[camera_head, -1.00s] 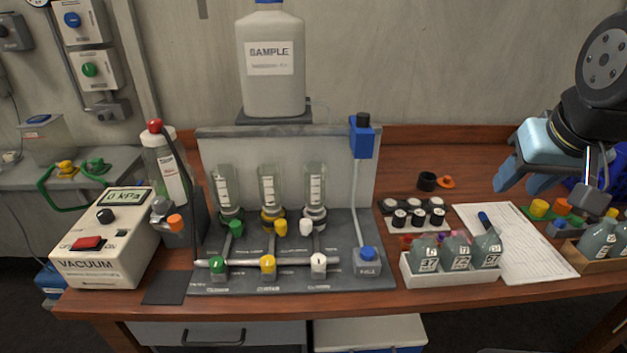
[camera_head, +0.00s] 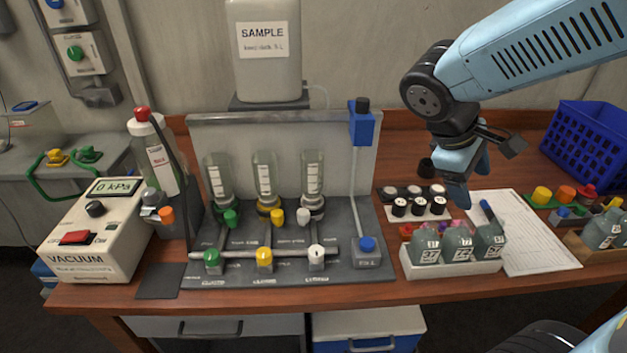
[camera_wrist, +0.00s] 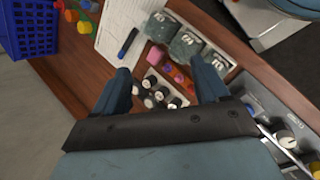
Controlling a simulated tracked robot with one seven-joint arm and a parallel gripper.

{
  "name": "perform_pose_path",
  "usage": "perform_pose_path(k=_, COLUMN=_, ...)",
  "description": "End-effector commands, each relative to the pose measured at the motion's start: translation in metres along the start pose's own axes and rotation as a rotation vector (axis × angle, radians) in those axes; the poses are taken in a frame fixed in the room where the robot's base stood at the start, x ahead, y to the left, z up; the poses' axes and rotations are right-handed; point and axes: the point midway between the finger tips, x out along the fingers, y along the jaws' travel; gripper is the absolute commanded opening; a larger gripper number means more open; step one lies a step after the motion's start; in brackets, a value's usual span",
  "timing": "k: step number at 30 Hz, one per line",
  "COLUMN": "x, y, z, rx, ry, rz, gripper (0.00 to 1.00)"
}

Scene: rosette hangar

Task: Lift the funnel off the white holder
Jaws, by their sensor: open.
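Three clear funnels stand in a row on the grey filter stand (camera_head: 340,274). The funnel on the white holder (camera_head: 312,174) is the rightmost, upright and seated. The white holder (camera_head: 312,207) is under it, behind a white valve knob (camera_head: 304,217). The funnels on the yellow holder (camera_head: 265,176) and green holder (camera_head: 218,178) are to its left. My gripper (camera_head: 468,182) is open and empty, right of the stand and above the small vials; its fingers also show in the wrist view (camera_wrist: 163,78). The funnel is not clearly visible in the wrist view.
A blue post (camera_head: 362,122) with tubing stands right of the funnel. The sample jug (camera_head: 263,75) sits on a shelf above. Black-capped vials (camera_head: 419,207), a white tray (camera_head: 452,268) of grey bottles and a paper sheet (camera_head: 530,245) lie to the right, with a blue basket (camera_head: 588,145) farther right.

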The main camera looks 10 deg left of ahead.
Motion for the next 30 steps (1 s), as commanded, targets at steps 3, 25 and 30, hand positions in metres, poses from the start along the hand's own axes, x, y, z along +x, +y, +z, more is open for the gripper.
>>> perform_pose_path(k=3, x=0.001, y=-0.006, z=-0.03, rx=-0.202, ry=-0.081, rz=0.113, gripper=0.74)
perform_pose_path(k=25, x=-0.061, y=-0.136, z=-0.233, rx=-1.163, ry=-0.404, rz=1.078, gripper=0.74)
perform_pose_path(k=30, x=-0.074, y=-0.178, z=-0.257, rx=-1.262, ry=-0.425, rz=1.254, gripper=0.74)
